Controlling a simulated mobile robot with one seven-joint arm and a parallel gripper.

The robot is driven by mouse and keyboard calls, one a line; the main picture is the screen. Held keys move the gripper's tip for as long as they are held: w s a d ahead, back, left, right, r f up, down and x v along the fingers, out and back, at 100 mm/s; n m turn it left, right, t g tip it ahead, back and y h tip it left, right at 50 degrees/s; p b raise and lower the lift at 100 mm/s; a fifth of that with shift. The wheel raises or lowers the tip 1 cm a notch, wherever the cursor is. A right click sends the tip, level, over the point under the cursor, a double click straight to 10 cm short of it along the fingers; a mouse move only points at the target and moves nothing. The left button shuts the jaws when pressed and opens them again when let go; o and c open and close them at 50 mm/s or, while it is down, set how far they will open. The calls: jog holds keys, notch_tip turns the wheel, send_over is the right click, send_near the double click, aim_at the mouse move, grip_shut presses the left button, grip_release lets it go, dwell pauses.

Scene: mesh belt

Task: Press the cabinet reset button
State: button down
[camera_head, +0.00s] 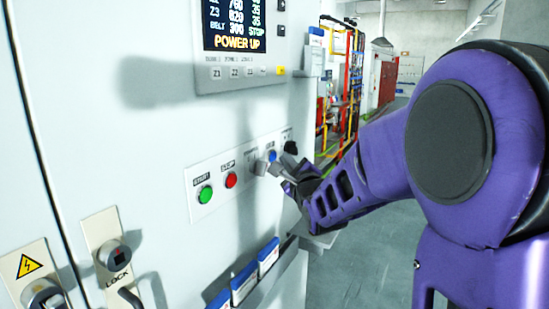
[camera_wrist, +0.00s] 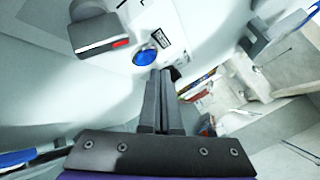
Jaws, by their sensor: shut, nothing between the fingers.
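The white cabinet (camera_head: 150,120) carries a button strip with a green button (camera_head: 205,194), a red button (camera_head: 231,180), a blue button (camera_head: 272,156) and a black knob (camera_head: 290,147). The small label over the blue button is too small to read for certain. My gripper (camera_head: 264,167) is shut and empty, with its tips at the strip just below the blue button. In the wrist view the blue button (camera_wrist: 145,57) is just left of and beyond the tips of my gripper (camera_wrist: 163,72). I cannot tell whether the fingers touch the panel.
A display panel (camera_head: 240,40) reading "POWER UP" is above the strip. Blue-and-white folders (camera_head: 245,283) stand in a holder below it. Lock handles (camera_head: 115,258) stick out at lower left. Open floor (camera_head: 370,250) lies right of the cabinet.

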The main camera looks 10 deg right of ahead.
jog(key=shift+a, duration=0.1)
jog(key=shift+w+a, duration=0.2)
jog(key=shift+a, duration=0.05)
jog(key=shift+w+a+b, duration=0.3)
jog(key=shift+a+b, duration=0.1)
jog(key=shift+b, duration=0.05)
dwell(0.9)
jog(key=shift+d, duration=0.1)
jog(key=shift+s+d, duration=0.55)
jog(key=shift+d, duration=0.1)
jog(key=shift+d, duration=0.1)
jog(key=shift+s+d, duration=0.75)
jog(key=shift+d, duration=0.2)
jog(key=shift+s+d, duration=0.7)
jog(key=shift+d, duration=0.25)
